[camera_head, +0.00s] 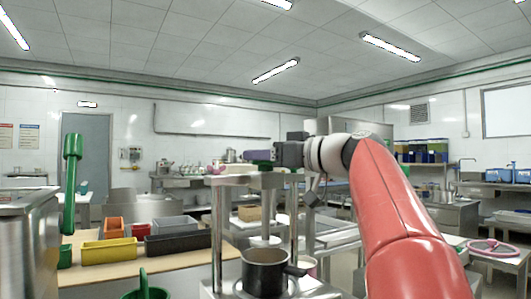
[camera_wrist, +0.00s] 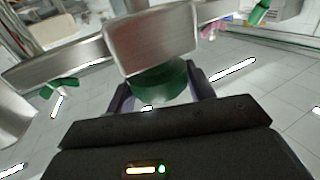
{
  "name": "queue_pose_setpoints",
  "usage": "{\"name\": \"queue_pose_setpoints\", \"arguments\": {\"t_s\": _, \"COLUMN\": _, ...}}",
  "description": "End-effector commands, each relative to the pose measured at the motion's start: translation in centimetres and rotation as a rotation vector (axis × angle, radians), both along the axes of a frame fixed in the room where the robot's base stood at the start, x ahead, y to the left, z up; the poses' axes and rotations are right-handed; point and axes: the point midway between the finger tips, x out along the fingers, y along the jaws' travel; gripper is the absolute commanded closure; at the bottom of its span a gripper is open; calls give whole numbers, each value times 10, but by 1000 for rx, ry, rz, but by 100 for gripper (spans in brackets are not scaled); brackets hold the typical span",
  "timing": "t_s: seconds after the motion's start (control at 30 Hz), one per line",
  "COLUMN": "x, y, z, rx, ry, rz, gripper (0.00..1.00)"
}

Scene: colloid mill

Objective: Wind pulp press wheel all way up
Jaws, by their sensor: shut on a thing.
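The press (camera_head: 217,240) is a metal frame with upright columns and a flat top crossbar, standing front centre in the head view. My gripper (camera_head: 260,157) is just above the crossbar, reaching in from the right. In the wrist view my gripper (camera_wrist: 160,84) has its dark purple fingers on either side of a dark green rounded part (camera_wrist: 158,80), and it is shut on it. A metal block (camera_wrist: 150,40) lies close to this green part. I cannot tell how much of the press wheel this part is; the rest of the wheel is hidden in the head view.
A dark pot (camera_head: 264,270) stands under the crossbar between the columns. A green lever (camera_head: 72,175) rises at the left. Yellow (camera_head: 108,251) and other bins sit on the wooden table behind. A pink hand wheel (camera_head: 493,247) lies far right.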

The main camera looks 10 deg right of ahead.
Motion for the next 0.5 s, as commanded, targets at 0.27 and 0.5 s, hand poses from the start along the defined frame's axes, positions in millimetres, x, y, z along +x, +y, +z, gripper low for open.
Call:
{"name": "queue_pose_setpoints", "arguments": {"t_s": 0.27, "x": 2, "y": -2, "z": -1, "rx": 0, "ry": 4, "rz": 197, "gripper": 70}}
{"name": "queue_pose_setpoints", "arguments": {"t_s": 0.5, "x": 1, "y": -1, "z": -1, "rx": 0, "ry": 7, "rz": 300, "gripper": 70}}
